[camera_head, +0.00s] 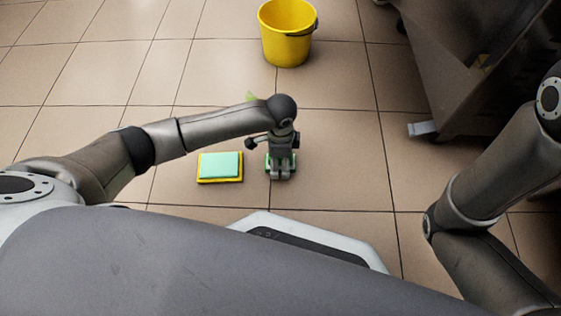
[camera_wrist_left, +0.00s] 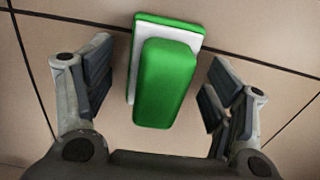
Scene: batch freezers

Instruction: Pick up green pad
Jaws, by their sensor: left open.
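A green pad (camera_wrist_left: 166,85) with a white layer and a raised, rounded green block on top lies on the tiled floor in the left wrist view. My left gripper (camera_wrist_left: 157,88) is open, with its fingers on either side of the pad and gaps between them. In the head view the left gripper (camera_head: 281,173) points down over the pad, whose green edges (camera_head: 268,160) show beside the fingers; most of it is hidden. My right arm is at the right, its gripper out of view.
A flat pale-green and yellow pad (camera_head: 220,167) lies just left of the left gripper. A yellow bucket (camera_head: 287,36) stands farther back. A dark metal machine (camera_head: 450,65) stands at the right. The floor between is clear.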

